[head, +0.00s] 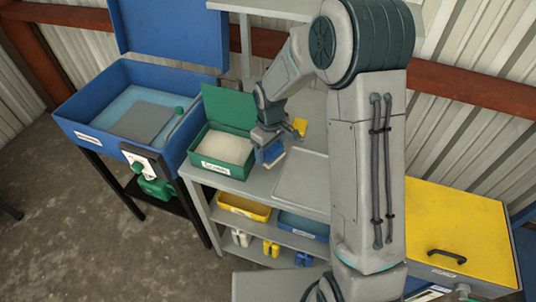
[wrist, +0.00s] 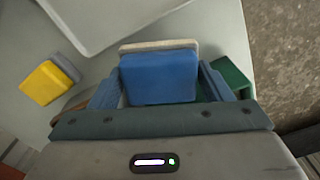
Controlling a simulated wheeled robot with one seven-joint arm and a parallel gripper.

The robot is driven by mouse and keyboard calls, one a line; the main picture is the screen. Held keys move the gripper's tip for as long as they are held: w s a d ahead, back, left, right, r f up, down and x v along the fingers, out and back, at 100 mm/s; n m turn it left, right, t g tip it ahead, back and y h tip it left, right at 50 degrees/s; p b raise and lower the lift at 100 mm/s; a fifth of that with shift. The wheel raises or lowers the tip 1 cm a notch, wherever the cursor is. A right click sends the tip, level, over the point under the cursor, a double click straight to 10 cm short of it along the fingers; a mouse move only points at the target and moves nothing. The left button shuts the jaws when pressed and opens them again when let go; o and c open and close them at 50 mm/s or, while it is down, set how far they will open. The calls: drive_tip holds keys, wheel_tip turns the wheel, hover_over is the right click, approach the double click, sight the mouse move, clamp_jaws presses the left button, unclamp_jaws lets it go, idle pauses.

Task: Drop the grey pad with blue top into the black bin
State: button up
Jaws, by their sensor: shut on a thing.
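My gripper (wrist: 158,90) is shut on the grey pad with blue top (wrist: 160,78), whose blue face and pale grey edge show between the fingers in the wrist view. In the head view the held pad (head: 271,153) is over the grey bench, just right of the green box. My arm covers part of the bench there. I cannot make out a black bin in either view.
The green box (head: 208,165) with an open lid holds pale material. A yellow-topped pad (head: 299,127) lies on the bench, behind a flat grey tray (head: 304,188). A blue wash basin (head: 82,103) stands left and a yellow cabinet (head: 458,225) right. Open floor lies at front left.

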drive_tip(key=shift+w+a+f, duration=0.15)
drive_tip(key=shift+a+f, duration=0.25)
drive_tip(key=shift+f, duration=0.05)
drive_tip(key=shift+f+p, duration=0.5)
drive_tip(key=shift+f, duration=1.35)
drive_tip(key=shift+f, duration=0.15)
drive_tip(key=o, duration=0.9)
drive_tip(key=shift+o, duration=0.2)
